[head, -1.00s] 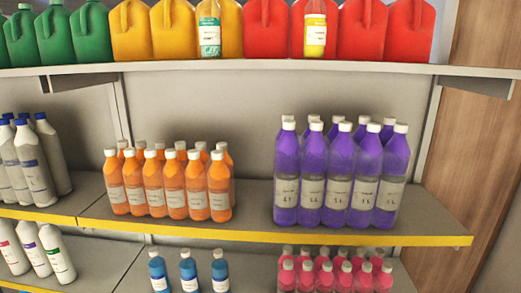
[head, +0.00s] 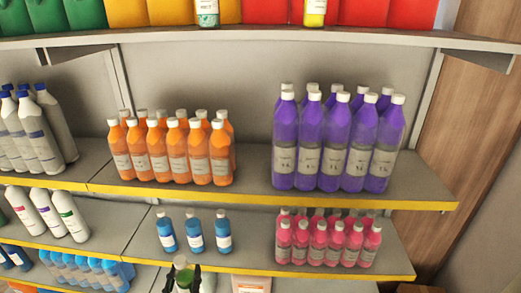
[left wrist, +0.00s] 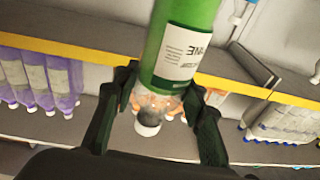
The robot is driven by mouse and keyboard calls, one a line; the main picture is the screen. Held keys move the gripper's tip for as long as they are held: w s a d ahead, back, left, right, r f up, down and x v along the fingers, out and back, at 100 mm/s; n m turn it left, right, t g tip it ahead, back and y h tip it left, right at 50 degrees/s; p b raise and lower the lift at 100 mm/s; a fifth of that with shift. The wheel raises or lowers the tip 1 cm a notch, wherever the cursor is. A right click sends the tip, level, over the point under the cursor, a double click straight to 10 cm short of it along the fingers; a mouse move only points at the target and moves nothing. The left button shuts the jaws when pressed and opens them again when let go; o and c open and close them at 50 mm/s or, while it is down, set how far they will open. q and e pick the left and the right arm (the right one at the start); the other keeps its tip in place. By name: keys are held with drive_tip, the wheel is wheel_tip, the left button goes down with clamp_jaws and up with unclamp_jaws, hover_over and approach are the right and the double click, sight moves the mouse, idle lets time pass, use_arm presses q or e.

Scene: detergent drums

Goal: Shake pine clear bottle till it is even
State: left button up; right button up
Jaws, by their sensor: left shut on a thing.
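The pine clear bottle (left wrist: 182,45) has a green body, a white label and a clear neck with a white cap (left wrist: 148,128). In the left wrist view, which shows the shelves upside down, its cap points down the picture. My left gripper (left wrist: 164,95) is shut on the bottle near its neck and shoulder, a dark finger on each side. In the head view my left gripper (head: 184,275) shows small at the bottom edge, in front of the lower shelves, with a bit of green between its fingers. The liquid's evenness cannot be told. My right gripper is not in view.
Orange bottles (head: 172,155) and tall purple bottles (head: 335,145) stand on the middle shelf with a yellow edge (head: 300,204). Blue bottles (head: 194,234) and pink bottles (head: 327,240) stand below. Coloured drums (head: 385,12) line the top shelf.

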sight(188, 288)
use_arm(q)
wheel_tip(188, 288, down, 6)
drive_tip(key=shift+s+a+f, duration=0.1)
drive_tip(key=shift+a+f, duration=0.05)
drive_tip(key=shift+f, duration=0.1)
wheel_tip(188, 288, up, 8)
drive_tip(key=shift+f, duration=0.15)
wheel_tip(188, 288, down, 8)
drive_tip(key=shift+r, duration=0.15)
drive_tip(key=r, duration=0.7)
drive_tip(key=shift+d+r, duration=0.2)
drive_tip(key=shift+r, duration=0.15)
drive_tip(key=f, duration=0.7)
drive_tip(key=shift+a+f, duration=0.25)
drive_tip(key=shift+f, duration=0.1)
drive_tip(key=r, duration=0.7)
drive_tip(key=shift+d+r, duration=0.25)
drive_tip(key=shift+r, duration=0.1)
drive_tip(key=f, duration=0.7)
drive_tip(key=shift+a+f, duration=0.25)
drive_tip(key=shift+f, duration=0.1)
drive_tip(key=r, duration=0.7)
drive_tip(key=shift+d+r, duration=0.25)
drive_tip(key=shift+r, duration=0.1)
drive_tip(key=f, duration=0.7)
drive_tip(key=shift+a+f, duration=0.25)
drive_tip(key=shift+f, duration=0.1)
drive_tip(key=shift+r, duration=0.15)
drive_tip(key=shift+d, duration=0.2)
drive_tip(key=shift+a, duration=0.1)
